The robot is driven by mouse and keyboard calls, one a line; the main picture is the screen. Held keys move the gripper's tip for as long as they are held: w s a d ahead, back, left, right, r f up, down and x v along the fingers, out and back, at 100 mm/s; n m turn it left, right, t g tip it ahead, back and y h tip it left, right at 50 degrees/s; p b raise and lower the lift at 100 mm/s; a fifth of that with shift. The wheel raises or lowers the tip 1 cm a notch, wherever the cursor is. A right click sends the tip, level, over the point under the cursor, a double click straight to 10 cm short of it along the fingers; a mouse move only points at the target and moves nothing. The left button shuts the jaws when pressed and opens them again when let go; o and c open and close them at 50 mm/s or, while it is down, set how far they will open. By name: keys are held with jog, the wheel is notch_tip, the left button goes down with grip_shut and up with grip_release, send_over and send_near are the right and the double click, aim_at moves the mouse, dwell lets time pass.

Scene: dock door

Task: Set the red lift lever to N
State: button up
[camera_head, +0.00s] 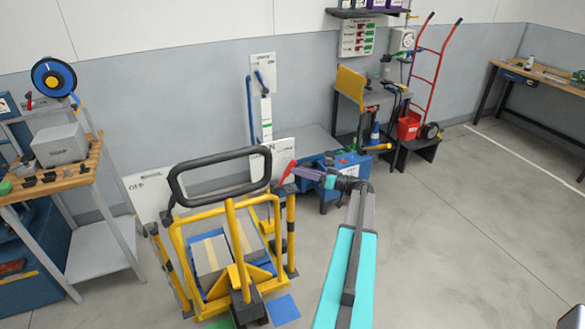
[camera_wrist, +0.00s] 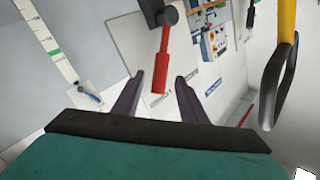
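The red lift lever (camera_wrist: 162,66) hangs from a dark pivot (camera_wrist: 168,17) in front of a white plate (camera_wrist: 130,38) in the wrist view. Its red end lies between my two purple fingers in the picture; I cannot tell how deep between them it is. In the head view the red lever (camera_head: 286,173) stands slanted just left of my gripper (camera_head: 296,174). My gripper also shows in the wrist view (camera_wrist: 159,78), its fingers apart, with gaps beside the lever. The plate's small labels are too blurred to read.
A yellow pallet truck with a black handle loop (camera_head: 218,172) stands left of my arm and carries grey boxes (camera_head: 212,256). The loop (camera_wrist: 279,85) is close at right in the wrist view. A blue machine (camera_head: 348,165) stands behind my gripper.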

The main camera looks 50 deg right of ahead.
aim_at(286, 175)
jog(key=shift+p+x, duration=0.5)
jog(key=shift+x, duration=1.2)
jog(key=shift+s, duration=0.1)
grip_shut()
jog(key=shift+a, duration=0.1)
